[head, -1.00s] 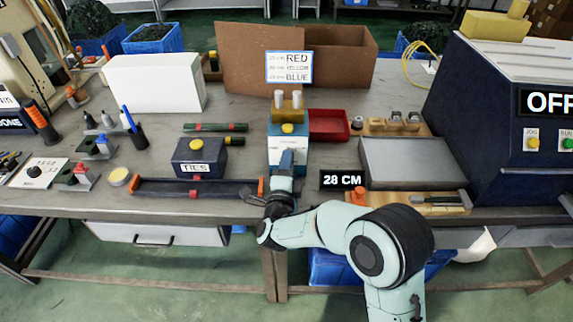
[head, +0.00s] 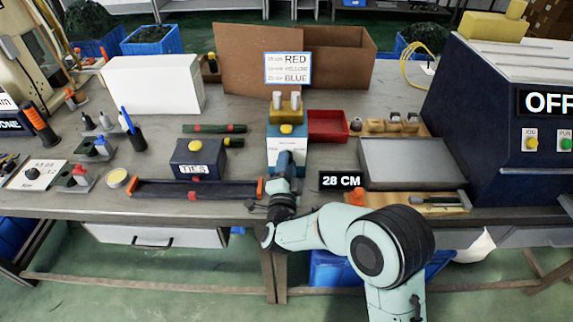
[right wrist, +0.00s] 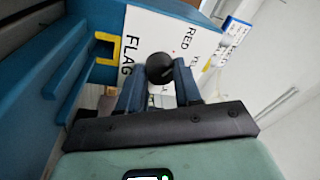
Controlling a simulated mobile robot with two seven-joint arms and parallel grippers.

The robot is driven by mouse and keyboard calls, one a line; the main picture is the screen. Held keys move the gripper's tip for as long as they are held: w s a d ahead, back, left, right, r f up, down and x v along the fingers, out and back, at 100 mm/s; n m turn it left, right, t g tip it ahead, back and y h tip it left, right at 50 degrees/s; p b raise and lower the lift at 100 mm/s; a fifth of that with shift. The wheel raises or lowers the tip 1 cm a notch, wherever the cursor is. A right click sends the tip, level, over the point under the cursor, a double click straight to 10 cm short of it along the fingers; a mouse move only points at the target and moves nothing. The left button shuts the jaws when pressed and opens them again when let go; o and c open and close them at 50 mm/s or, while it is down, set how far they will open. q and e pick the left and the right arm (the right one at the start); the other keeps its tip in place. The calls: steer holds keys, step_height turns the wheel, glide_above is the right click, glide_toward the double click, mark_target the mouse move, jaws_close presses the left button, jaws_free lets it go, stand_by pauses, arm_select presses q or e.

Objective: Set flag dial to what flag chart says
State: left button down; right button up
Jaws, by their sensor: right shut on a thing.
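The flag dial is a black round knob (right wrist: 160,67) on a white panel (right wrist: 140,30) marked FLAG, with RED and part of another word readable in the right wrist view. My right gripper (right wrist: 157,82) has its blue fingers on either side of the knob and is shut on it. In the head view my right gripper (head: 287,160) is at the front of the blue-and-white flag unit (head: 287,135); it hides the dial there. The flag chart (head: 288,68) is a white sign listing RED, YELLOW and BLUE beside small centimetre values. My left gripper is out of view.
A black display (head: 341,181) reads 28 CM. A long dark channel (head: 195,190) lies along the front edge.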

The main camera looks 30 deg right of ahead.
steer(key=o, duration=1)
steer(key=shift+o, duration=0.2)
steer(key=v, duration=0.7)
steer(key=shift+s+a, duration=0.2)
steer(key=shift+s, duration=0.05)
steer(key=shift+f, duration=0.1)
